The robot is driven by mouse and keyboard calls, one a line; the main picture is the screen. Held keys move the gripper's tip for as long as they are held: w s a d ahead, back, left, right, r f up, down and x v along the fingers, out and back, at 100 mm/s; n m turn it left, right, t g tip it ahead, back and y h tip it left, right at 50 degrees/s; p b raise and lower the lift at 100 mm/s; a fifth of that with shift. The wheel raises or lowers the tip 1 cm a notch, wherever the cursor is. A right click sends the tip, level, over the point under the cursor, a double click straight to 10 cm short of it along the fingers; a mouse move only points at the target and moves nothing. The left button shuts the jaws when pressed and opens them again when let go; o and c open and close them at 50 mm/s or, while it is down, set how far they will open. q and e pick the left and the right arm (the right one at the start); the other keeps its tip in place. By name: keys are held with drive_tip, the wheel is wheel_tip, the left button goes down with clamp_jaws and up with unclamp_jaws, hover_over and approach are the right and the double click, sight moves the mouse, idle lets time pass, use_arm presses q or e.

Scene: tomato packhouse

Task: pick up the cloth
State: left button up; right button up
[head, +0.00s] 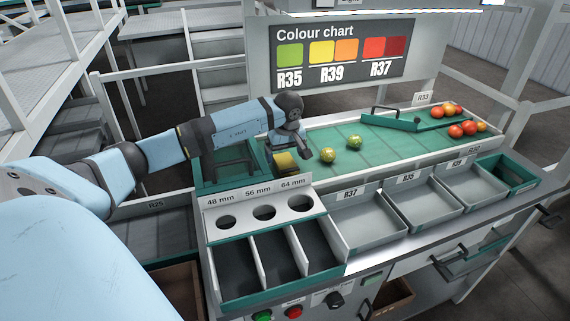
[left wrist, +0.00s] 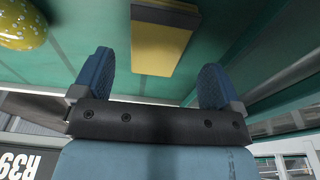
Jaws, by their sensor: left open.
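The cloth (head: 285,162) looks like a small yellow folded block. It lies on the green sorting surface, near its left end. In the left wrist view the cloth (left wrist: 162,42) shows ahead of the fingers, between their lines, with a darker strip across it. My left gripper (head: 287,147) is over the cloth in the head view and partly hides it. In the left wrist view the left gripper (left wrist: 156,80) has its two blue fingers wide apart, with nothing held. Whether a finger touches the cloth cannot be told. My right gripper is not in view.
Two yellow-green tomatoes (head: 340,149) lie right of the cloth; one speckled tomato (left wrist: 22,24) shows close by. A sizing plate (head: 290,206) with round holes stands in front. A raised rim (head: 262,158) runs near the cloth. Red tomatoes (head: 462,129) lie far right.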

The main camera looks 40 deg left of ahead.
sight(285, 161)
use_arm(q)
drive_tip(key=f, duration=0.3)
drive_tip(key=shift+w+a+f, duration=0.15)
drive_tip(key=shift+w+a, duration=0.05)
drive_tip(key=shift+w, duration=0.05)
drive_tip(key=c, duration=1)
wheel_tip(285, 161, up, 20)
